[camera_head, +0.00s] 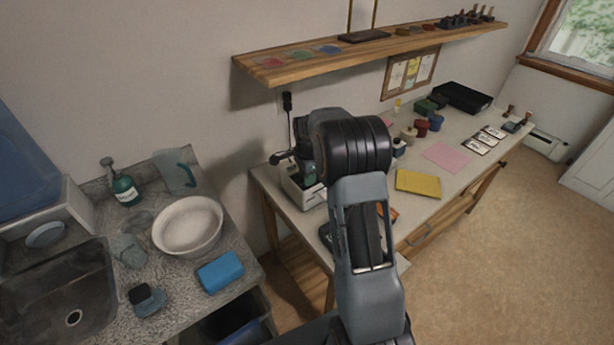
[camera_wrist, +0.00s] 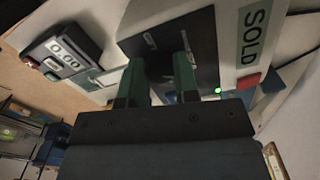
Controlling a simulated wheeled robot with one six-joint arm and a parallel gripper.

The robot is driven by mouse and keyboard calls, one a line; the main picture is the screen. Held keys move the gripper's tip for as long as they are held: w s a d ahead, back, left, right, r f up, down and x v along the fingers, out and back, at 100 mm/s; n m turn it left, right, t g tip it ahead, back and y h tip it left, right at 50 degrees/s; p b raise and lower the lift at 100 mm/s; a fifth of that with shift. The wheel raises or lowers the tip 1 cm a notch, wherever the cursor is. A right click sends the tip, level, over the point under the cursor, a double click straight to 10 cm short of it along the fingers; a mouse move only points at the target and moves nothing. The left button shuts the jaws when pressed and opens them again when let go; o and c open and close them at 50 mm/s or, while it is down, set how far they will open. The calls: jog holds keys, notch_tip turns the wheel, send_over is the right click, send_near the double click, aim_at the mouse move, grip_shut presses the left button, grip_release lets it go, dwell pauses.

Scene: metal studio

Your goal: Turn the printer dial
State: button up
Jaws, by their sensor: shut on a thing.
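The printer (camera_head: 304,196) is a pale machine at the near left end of the workbench, partly hidden behind my arm in the head view. In the wrist view its light body (camera_wrist: 228,50) has a dark front panel (camera_wrist: 207,46), a "SOLD" label, a red button and a lit green lamp. My gripper (camera_wrist: 158,72) has its two green fingers against the dark panel, shut on the printer dial. The dial is dark between the fingers and mostly hidden, so its angle cannot be read.
A dark device with buttons (camera_wrist: 62,56) lies beside the printer. The workbench (camera_head: 452,135) holds a yellow pad (camera_head: 418,182), a pink sheet (camera_head: 447,157) and several small pots. A wooden shelf (camera_head: 300,66) hangs above. A counter with a white bowl (camera_head: 188,226) stands left.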

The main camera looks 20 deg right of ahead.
jog(key=o, duration=0.9)
jog(key=shift+r, duration=0.1)
notch_tip(320, 180, up, 14)
jog(key=shift+f, duration=0.15)
dwell(0.4)
